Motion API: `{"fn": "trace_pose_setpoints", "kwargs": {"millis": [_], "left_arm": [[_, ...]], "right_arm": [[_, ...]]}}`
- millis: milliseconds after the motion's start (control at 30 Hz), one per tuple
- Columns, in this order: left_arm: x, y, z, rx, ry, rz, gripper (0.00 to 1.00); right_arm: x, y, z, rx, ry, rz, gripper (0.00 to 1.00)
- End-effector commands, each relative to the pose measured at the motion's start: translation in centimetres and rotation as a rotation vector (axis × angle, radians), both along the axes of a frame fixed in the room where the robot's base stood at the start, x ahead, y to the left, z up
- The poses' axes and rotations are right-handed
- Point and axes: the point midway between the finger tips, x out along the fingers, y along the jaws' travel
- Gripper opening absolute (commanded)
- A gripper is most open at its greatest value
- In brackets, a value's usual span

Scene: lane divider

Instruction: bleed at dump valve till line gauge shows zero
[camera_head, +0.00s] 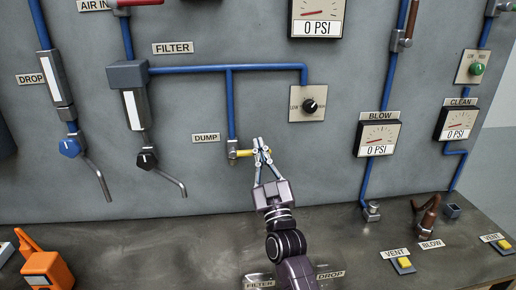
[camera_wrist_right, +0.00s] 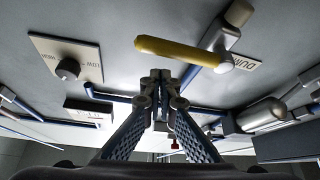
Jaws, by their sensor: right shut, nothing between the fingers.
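The dump valve (camera_head: 232,150) sits at the lower end of a blue pipe beside the DUMP label (camera_head: 206,138). Its yellow handle (camera_head: 244,153) points right, roughly level; it also shows in the wrist view (camera_wrist_right: 175,49). My right gripper (camera_head: 260,143) is shut and empty, its tips close to the handle's free end; in the wrist view the tips (camera_wrist_right: 157,78) appear beside the handle, and contact is unclear. The large top gauge (camera_head: 317,16) reads 0 PSI; its label is out of frame. My left gripper is not in view.
The BLOW gauge (camera_head: 377,138) and CLEAN gauge (camera_head: 457,123) both read 0 PSI. A black LOW/HIGH knob (camera_head: 310,105) is up right of the valve. Filter units hang at left. An orange tool (camera_head: 45,268) lies on the bench at lower left.

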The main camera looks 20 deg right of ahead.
Motion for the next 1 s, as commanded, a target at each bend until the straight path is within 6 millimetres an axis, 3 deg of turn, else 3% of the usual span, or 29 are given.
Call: {"fn": "trace_pose_setpoints", "kwargs": {"millis": [67, 200, 500, 700, 1000], "left_arm": [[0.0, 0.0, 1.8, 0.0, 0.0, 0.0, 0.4], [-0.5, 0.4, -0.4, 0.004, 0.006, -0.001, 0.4], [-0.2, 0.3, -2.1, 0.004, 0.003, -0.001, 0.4], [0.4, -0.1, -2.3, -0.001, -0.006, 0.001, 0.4], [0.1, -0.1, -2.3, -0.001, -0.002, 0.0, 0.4]], "right_arm": [[0.3, -0.2, 2.2, -0.002, -0.003, 0.0, 0.0], [-2.2, 0.5, -0.6, 0.002, 0.002, 0.001, 0.0], [-6.7, 1.8, -3.0, 0.0, -0.002, 0.001, 0.0], [-7.9, 2.1, -3.4, 0.001, -0.003, 0.001, 0.0], [-7.9, 2.2, -3.4, 0.001, -0.003, 0.002, 0.0]]}}
